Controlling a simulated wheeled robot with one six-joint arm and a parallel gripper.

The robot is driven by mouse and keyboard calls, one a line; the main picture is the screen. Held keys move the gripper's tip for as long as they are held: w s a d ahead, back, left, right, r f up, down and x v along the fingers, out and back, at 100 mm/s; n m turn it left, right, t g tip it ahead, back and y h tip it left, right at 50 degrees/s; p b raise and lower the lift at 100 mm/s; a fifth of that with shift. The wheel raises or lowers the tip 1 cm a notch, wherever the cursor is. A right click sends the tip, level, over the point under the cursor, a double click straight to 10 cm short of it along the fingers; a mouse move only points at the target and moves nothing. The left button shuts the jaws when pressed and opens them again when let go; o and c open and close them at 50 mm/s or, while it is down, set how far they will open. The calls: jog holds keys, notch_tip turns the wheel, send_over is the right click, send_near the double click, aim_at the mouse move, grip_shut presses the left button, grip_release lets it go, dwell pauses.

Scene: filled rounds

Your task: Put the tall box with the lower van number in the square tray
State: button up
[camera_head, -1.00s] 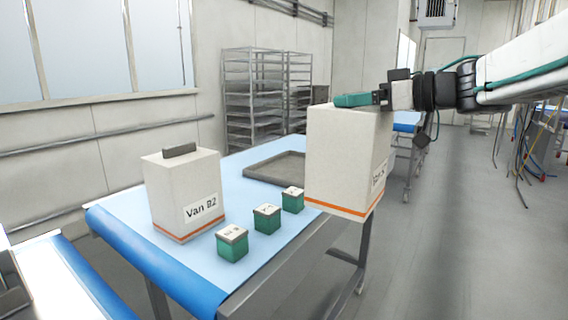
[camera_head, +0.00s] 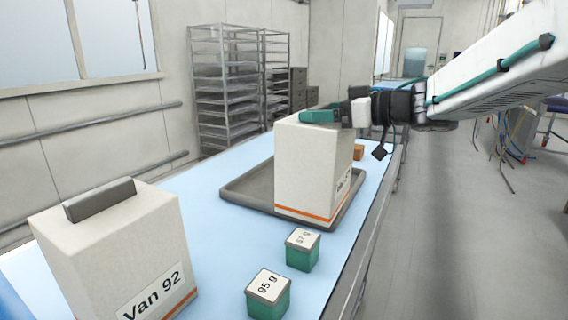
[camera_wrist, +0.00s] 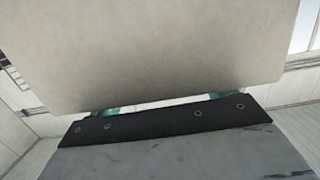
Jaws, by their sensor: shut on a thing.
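My gripper (camera_head: 322,115) is shut on the top of a tall white box (camera_head: 305,175) with an orange band near its base. The box is upright, over the square grey tray (camera_head: 240,200) in the head view; whether its base touches the tray floor I cannot tell. Its side label is turned away and unreadable. In the wrist view the held box (camera_wrist: 160,50) fills the upper part. Another tall white box (camera_head: 120,250), labelled Van 92, with a grey grip on top, stands on the blue table at the front left.
Two small green boxes with white tops stand in front of the tray, one marked 95 g (camera_head: 268,292) and one marked 57 g or similar (camera_head: 302,250). A small orange-brown block (camera_head: 358,152) lies beyond the tray. A wire rack (camera_head: 235,90) stands behind the blue table (camera_head: 215,245).

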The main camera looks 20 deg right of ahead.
jog(key=w+a+f, duration=0.1)
jog(key=w+f, duration=0.1)
jog(key=w, duration=0.5)
jog(key=w+a+f, duration=0.1)
jog(key=w+f, duration=0.2)
jog(key=w, duration=0.5)
jog(key=shift+a, duration=0.2)
jog(key=shift+f, duration=0.1)
